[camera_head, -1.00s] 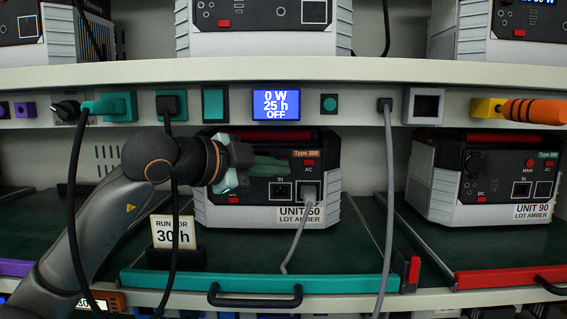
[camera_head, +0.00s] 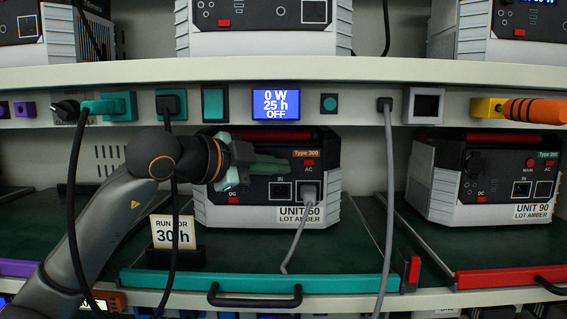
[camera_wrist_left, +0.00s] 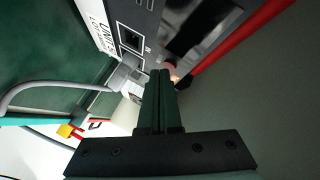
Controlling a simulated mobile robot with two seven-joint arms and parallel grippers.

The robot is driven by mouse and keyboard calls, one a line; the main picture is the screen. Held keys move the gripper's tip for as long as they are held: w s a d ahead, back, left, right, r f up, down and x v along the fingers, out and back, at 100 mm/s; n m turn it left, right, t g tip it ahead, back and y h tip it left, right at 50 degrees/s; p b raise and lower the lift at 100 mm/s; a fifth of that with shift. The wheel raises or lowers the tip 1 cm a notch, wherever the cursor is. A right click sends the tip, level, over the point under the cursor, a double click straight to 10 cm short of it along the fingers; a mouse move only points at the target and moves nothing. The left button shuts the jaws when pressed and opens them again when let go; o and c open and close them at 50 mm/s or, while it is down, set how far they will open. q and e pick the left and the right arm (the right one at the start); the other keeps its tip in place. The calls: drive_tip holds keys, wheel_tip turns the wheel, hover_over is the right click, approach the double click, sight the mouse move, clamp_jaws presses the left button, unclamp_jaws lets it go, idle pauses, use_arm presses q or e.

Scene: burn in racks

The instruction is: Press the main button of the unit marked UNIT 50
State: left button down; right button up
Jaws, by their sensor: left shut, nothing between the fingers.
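UNIT 50 (camera_head: 238,214), a grey and black power unit with a red top handle, stands in the middle bay in the head view. Its red AC switch (camera_head: 310,162) and IN socket show on the front. My left gripper (camera_head: 289,165) is shut and empty, with its dark green fingers across the unit's upper front, pointing right. The fingertips end just left of the AC switch and cover the main button's area there. In the left wrist view the shut fingers (camera_wrist_left: 160,73) end close to a small reddish round spot (camera_wrist_left: 171,69) on the front. I cannot tell whether they touch.
A display (camera_head: 276,104) above reads 0 W, 25 h, OFF. A grey cable (camera_head: 296,240) hangs from the unit's front, another (camera_head: 389,200) hangs to its right. A "RUN FOR 30 h" card (camera_head: 174,232) stands at left. UNIT 90 (camera_head: 480,205) is at right.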

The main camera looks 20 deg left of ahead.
use_arm(q)
drive_tip(key=shift+w, duration=0.15)
idle(0.4)
drive_tip(key=shift+s+d+f+b, duration=0.1)
drive_tip(key=shift+s+b, duration=0.35)
drive_tip(key=shift+s, duration=0.15)
drive_tip(key=s+d+b, duration=0.1)
drive_tip(key=s+b, duration=0.1)
drive_tip(key=s, duration=0.3)
drive_tip(key=shift+s+d+b, duration=0.35)
drive_tip(key=shift+s+b, duration=0.05)
idle(0.6)
